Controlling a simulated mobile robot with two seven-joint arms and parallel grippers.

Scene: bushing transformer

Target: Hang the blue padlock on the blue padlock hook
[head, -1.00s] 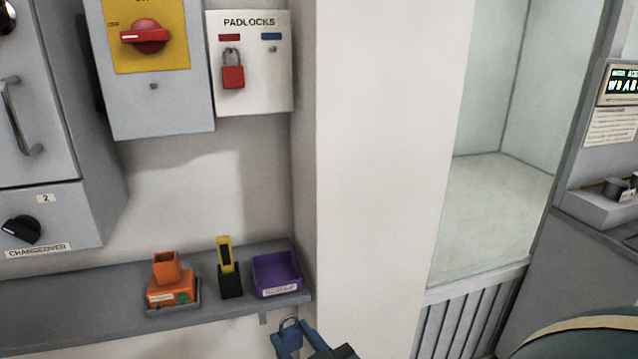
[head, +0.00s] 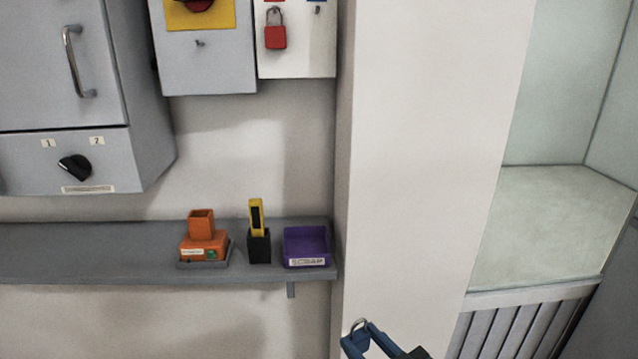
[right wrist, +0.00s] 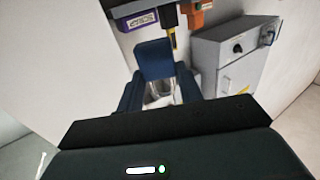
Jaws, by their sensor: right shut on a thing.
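The blue padlock (head: 353,346) is at the bottom edge of the head view, its shackle pointing up. My right gripper (head: 370,334) is shut on it, and part of both is cut off by the frame edge. The right wrist view shows the padlock body (right wrist: 155,60) and its metal shackle between the two blue fingers (right wrist: 160,95). The blue padlock hook (head: 317,11) is a small peg on the white board at the top, empty, under a barely visible blue label. The gripper is well below and right of it. My left gripper is not in view.
A red padlock (head: 275,37) hangs left of the blue hook. A grey shelf (head: 100,250) below holds an orange device (head: 204,245), a yellow-and-black tool in a holder (head: 258,235) and a purple scrap tray (head: 306,246). A white pillar (head: 420,150) stands right of the board.

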